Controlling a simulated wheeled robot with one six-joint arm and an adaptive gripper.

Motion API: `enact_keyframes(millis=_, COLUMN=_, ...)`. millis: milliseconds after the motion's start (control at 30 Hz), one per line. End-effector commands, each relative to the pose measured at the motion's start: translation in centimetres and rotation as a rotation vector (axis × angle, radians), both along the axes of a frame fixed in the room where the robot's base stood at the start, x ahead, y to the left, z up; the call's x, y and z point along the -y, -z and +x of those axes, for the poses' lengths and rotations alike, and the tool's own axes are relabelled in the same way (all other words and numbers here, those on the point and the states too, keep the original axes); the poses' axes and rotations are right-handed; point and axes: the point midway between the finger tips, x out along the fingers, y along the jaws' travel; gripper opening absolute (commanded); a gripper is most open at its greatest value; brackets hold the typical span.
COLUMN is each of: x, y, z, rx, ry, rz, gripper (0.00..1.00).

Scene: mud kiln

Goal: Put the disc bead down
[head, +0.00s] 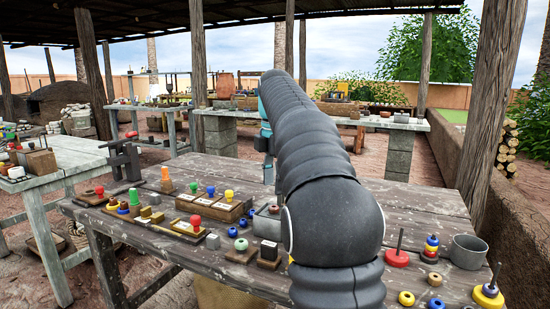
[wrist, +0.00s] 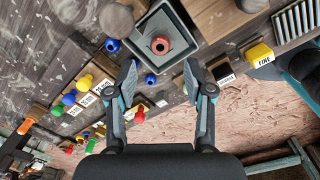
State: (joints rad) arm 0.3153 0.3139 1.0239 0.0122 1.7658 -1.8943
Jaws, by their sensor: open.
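A reddish-brown disc bead (wrist: 160,45) with a dark hole lies flat inside a square grey tray (wrist: 188,62) in the wrist view. My gripper (wrist: 160,75) is open, with its two fingers apart and nothing held between them. The bead lies just beyond the fingertips, on the line between them, and I see no finger touching it. Part of the grey tray (head: 262,224) shows at the arm's left edge.
In the wrist view, blue beads (wrist: 150,79) (wrist: 112,45) lie near the tray, and a yellow block labelled FINE (wrist: 260,54) is at the right.

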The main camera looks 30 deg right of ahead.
Motion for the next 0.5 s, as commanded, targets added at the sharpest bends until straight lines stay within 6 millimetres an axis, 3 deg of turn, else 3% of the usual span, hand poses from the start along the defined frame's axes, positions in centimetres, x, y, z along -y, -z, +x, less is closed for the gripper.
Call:
enact_keyframes(millis=300, x=0.0, y=-4.3, z=-0.1, rx=0.002, ry=0.0, rz=0.0, gripper=0.52)
enact_keyframes(millis=500, x=0.0, y=-5.8, z=-0.1, rx=0.001, ry=0.0, rz=0.0, gripper=0.52)
